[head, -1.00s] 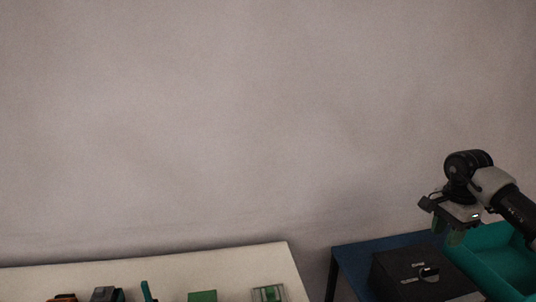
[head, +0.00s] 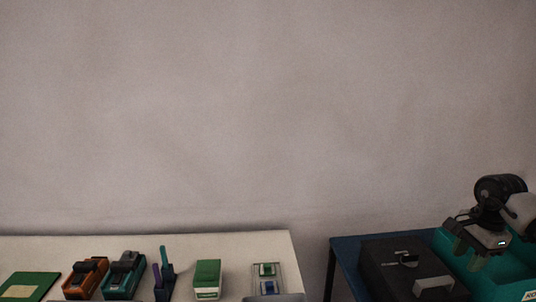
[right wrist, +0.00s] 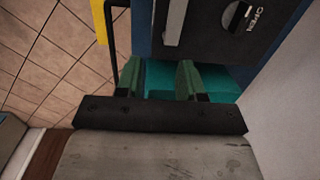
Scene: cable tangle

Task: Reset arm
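My right gripper (head: 470,250) is at the right edge of the head view, over the teal bin (head: 516,290). In the right wrist view its two green fingers (right wrist: 159,75) stand apart with nothing held between them. The teal bin's surface (right wrist: 160,80) shows behind and between the fingers. My left gripper is in neither view.
A black box (head: 385,270) with a knob sits on the blue table (head: 345,255) beside the bin; it also shows in the right wrist view (right wrist: 205,22). A white table (head: 215,245) at left holds several small items, including a green-and-white box (head: 207,280). A gap separates the tables.

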